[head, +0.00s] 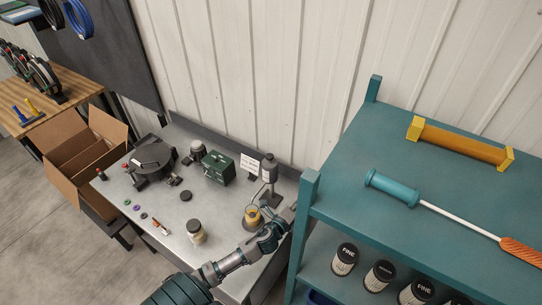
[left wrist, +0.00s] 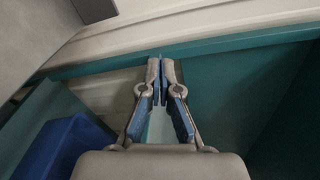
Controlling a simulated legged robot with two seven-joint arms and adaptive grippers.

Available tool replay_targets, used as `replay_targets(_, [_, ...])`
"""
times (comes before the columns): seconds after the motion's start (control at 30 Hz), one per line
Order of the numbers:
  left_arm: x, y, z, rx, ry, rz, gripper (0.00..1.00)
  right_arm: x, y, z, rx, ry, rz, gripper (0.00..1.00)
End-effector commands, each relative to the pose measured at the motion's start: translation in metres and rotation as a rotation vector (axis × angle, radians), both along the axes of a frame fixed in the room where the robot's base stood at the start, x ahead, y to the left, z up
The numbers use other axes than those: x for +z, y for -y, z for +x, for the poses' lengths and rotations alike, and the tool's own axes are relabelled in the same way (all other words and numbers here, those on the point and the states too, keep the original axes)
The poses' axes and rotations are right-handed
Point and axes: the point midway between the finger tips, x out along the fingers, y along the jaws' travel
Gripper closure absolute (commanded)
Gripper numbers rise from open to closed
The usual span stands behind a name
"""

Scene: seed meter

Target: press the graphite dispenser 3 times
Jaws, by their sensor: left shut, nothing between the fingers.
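What looks like the graphite dispenser (head: 269,170) is a grey upright canister on a stand at the right end of the metal workbench, beside the shelf post. A small white sign (head: 250,164) stands just left of it. A round container with a yellow band (head: 253,216) sits in front of it. My left gripper (head: 291,213) reaches past this container, close to the shelf post and in front of and to the right of the dispenser. In the left wrist view the fingers (left wrist: 160,66) are shut together with nothing between them. The dispenser is not clear there. My right gripper is not in view.
A teal shelf (head: 400,130) stands close on the right, with a blue-handled tool (head: 390,188) and filter canisters. On the workbench (head: 165,205) are a jar (head: 195,232), a green box (head: 218,168) and a dark round device (head: 150,157). A cardboard box (head: 82,150) is at left.

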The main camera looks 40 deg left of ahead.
Motion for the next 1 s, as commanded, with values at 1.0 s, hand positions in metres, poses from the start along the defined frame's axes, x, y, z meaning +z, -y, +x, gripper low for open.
replay_targets(1.0, [0.225, -0.162, 0.037, 1.007, -0.421, -2.366, 1.00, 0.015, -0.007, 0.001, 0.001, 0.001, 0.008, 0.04])
